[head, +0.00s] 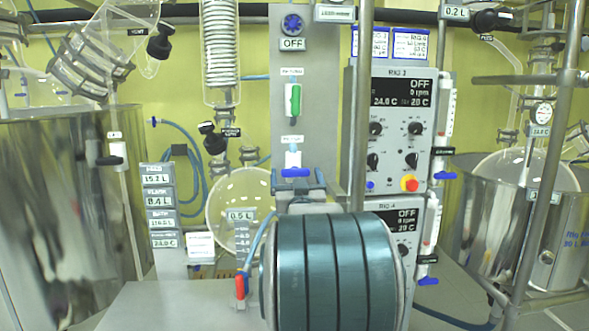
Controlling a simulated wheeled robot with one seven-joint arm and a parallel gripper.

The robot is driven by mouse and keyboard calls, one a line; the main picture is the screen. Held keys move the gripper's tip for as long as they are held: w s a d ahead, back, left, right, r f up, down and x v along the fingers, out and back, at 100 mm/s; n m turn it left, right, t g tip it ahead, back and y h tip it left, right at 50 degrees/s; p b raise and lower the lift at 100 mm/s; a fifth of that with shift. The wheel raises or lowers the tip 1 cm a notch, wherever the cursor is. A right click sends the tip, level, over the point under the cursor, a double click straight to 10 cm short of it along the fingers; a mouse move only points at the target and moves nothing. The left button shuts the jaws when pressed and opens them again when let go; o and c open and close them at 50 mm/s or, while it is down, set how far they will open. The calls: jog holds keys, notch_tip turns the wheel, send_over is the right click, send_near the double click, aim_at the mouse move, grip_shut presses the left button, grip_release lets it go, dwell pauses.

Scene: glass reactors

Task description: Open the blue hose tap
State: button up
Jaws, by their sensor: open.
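A tap with a blue handle (295,173) and a white body is on the grey upright panel in the middle of the head view. Its handle lies level, crosswise to the panel. A small label sits above it; I cannot read it. My gripper (298,180) is open, one finger to each side of the blue handle as seen here. I cannot tell whether the handle is between the fingers or still behind them. My dark teal arm link hides what is below. Other blue handles show at the right, one by the upper controller (444,176) and one lower down (427,281).
A tap with an upright green handle (293,99) is above on the same panel. A red-handled tap (240,287) is at lower left. A round glass flask (238,203) is left of the panel. Controllers (404,130) and a metal post (361,110) stand close on the right.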

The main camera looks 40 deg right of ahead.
jog(key=shift+x, duration=1)
jog(key=c, duration=1)
jog(key=shift+f, duration=0.1)
